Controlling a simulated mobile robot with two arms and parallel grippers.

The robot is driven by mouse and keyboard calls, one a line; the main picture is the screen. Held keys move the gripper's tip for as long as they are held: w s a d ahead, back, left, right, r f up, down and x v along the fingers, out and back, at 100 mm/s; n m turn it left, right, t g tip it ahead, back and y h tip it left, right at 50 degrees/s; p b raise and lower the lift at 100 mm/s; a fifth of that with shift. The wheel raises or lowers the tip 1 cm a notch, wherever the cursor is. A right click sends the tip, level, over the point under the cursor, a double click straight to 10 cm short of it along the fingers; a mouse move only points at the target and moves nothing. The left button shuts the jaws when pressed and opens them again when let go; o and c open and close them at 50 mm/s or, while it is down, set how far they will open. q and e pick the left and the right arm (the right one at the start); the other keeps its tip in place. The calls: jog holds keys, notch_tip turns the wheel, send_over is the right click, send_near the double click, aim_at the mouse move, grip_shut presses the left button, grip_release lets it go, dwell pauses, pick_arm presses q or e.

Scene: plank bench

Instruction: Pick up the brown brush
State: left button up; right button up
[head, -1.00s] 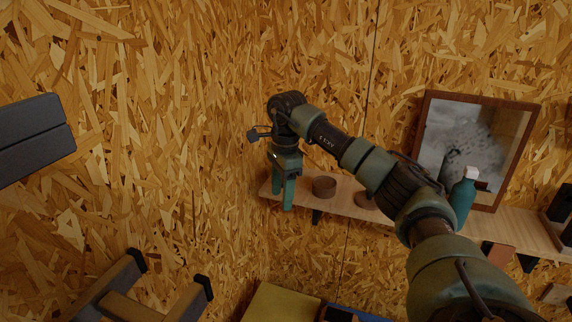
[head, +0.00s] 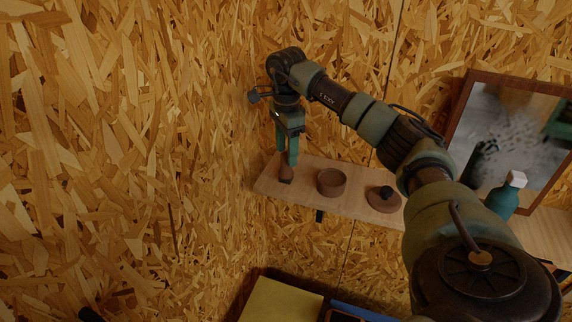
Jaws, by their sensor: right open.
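A small brown object with a dark lower end, which looks like the brown brush (head: 286,173), stands near the left end of the wooden shelf (head: 308,205). My right gripper (head: 287,164) points down right over it, with its two green fingers open. The fingertips overlap the brush's upper part in the picture; I cannot tell whether they touch it or are around it. Part of the brush is hidden behind the fingers. My left gripper is out of view.
On the shelf, right of the brush, are a brown round bowl (head: 331,183) and a flat brown round piece with a black knob (head: 387,203). A teal bottle (head: 504,199) and a framed mirror (head: 515,135) stand farther right. A yellow surface (head: 280,301) lies below.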

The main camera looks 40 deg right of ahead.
jog(key=f, duration=0.1)
jog(key=f+p, duration=0.1)
jog(key=f, duration=0.1)
jog(key=f+p, duration=0.1)
jog(key=shift+w+d+f, duration=0.25)
jog(key=shift+d+f, duration=0.05)
jog(key=shift+f, duration=0.3)
grip_shut()
jog(key=shift+r, duration=0.15)
jog(key=shift+r, duration=0.55)
notch_tip(320, 180, up, 10)
jog(key=b, duration=0.3)
notch_tip(320, 180, up, 9)
jog(key=p, duration=0.1)
jog(key=shift+p, duration=0.35)
